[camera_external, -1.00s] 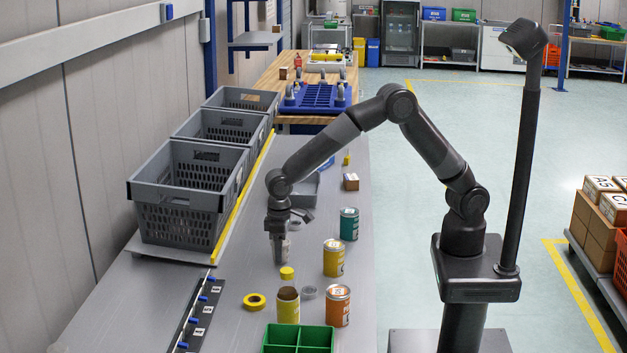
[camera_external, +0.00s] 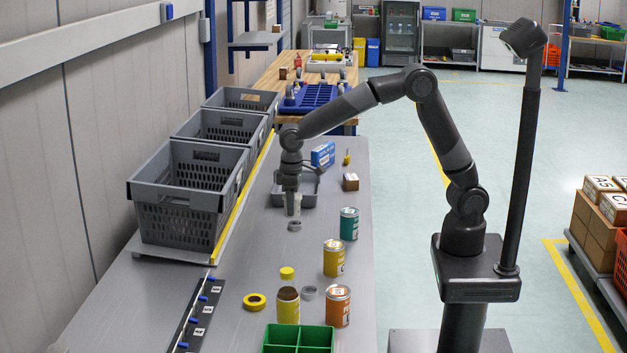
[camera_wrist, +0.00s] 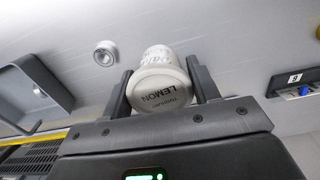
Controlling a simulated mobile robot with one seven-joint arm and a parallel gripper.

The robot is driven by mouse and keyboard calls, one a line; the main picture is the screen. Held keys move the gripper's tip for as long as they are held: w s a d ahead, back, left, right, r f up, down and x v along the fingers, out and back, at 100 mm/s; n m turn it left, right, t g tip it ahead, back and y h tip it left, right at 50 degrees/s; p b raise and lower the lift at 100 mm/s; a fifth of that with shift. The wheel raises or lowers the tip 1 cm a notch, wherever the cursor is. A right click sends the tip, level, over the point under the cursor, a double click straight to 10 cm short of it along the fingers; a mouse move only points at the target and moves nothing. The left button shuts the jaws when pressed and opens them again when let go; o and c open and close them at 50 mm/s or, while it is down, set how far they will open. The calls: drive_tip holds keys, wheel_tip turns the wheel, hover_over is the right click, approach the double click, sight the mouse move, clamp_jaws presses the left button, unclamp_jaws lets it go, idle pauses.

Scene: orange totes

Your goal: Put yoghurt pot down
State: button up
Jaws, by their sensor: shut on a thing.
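The yoghurt pot (camera_wrist: 162,88) is whitish, with "LEMON" on the end facing the wrist camera. It sits between the two fingers of my gripper (camera_wrist: 158,82), which is shut on it. In the external view my gripper (camera_external: 291,204) points down at the near edge of a shallow grey tray (camera_external: 309,196). The pale pot (camera_external: 297,203) shows only partly there, beside the dark fingers. I cannot tell whether its bottom touches the table.
A small grey round item (camera_external: 294,225) lies just nearer the camera. A teal can (camera_external: 349,224) and a yellow can (camera_external: 333,258) stand to the right. Large grey crates (camera_external: 178,224) line the left. A blue box (camera_external: 323,155) is behind. Bare tabletop (camera_external: 240,260) lies front left.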

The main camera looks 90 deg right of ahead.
drive_tip(key=d+f+m, duration=0.1)
drive_tip(key=d+f, duration=0.1)
drive_tip(key=d, duration=0.1)
drive_tip(key=d+f+m, duration=0.1)
drive_tip(key=d+f, duration=0.1)
drive_tip(key=d, duration=0.1)
drive_tip(key=w+d+f+m, duration=0.1)
drive_tip(key=d+f, duration=0.1)
drive_tip(key=d, duration=0.1)
drive_tip(key=s+d+r, duration=0.2)
drive_tip(key=s+d, duration=0.5)
drive_tip(key=d, duration=0.4)
drive_tip(key=s+d+r+n, duration=0.1)
drive_tip(key=s+d+r, duration=0.1)
drive_tip(key=s+d, duration=0.75)
drive_tip(key=s+d+r, duration=0.3)
drive_tip(key=s+d, duration=0.2)
drive_tip(key=d, duration=0.9)
drive_tip(key=w+a+f, duration=0.2)
drive_tip(key=w, duration=0.1)
drive_tip(key=w+a+f, duration=0.1)
drive_tip(key=w+f, duration=0.1)
drive_tip(key=w, duration=0.1)
drive_tip(key=w+a+f, duration=0.2)
drive_tip(key=w+f, duration=0.1)
drive_tip(key=w, duration=0.1)
drive_tip(key=shift+a, duration=0.3)
drive_tip(key=shift+f, duration=2.05)
